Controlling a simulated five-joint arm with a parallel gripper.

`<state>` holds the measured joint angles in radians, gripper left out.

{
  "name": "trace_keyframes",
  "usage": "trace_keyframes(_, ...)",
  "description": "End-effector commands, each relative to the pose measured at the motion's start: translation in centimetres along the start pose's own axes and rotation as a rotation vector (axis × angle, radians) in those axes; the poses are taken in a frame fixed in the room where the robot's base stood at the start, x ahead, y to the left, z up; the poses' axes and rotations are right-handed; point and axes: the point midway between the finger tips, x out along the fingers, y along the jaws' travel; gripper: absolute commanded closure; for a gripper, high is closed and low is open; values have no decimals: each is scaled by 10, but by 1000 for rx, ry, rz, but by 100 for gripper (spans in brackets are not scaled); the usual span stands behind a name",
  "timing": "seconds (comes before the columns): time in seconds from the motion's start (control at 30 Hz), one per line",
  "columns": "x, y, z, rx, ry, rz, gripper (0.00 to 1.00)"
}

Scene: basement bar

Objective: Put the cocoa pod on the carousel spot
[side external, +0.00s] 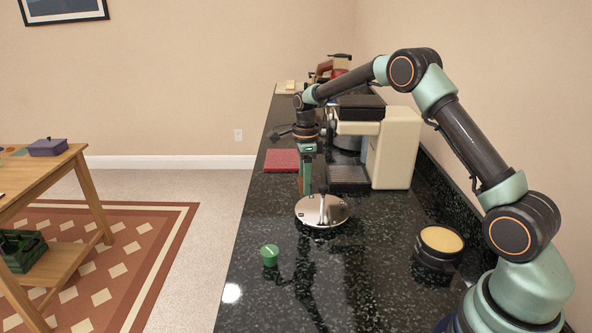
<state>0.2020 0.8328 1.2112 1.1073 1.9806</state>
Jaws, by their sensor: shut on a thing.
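The carousel is a round, shiny silver plate (337,212) with a dark post at its middle, on the black speckled counter. My gripper (306,186) points down just behind the plate's far left edge, its tips low near the post. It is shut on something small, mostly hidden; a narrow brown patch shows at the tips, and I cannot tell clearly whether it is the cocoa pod. A small green cup-shaped pod (270,256) stands on the counter in front of the plate, to its left. I cannot make out which carousel spots are free.
A cream and black coffee machine (397,148) stands behind the plate to the right. A red square mat (282,160) lies to the left of my gripper. A round black container with a tan top (440,241) stands at the right. The front left counter is mostly clear.

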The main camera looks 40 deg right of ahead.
Motion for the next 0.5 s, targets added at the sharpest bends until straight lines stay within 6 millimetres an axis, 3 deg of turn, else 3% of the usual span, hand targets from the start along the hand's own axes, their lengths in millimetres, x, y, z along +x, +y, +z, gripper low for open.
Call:
trace_keyframes(0.27, 20, 0, 0, 0, 0, 0, 100)
trace_keyframes(0.5, 52, 0, 0, 0, 0, 1, 100)
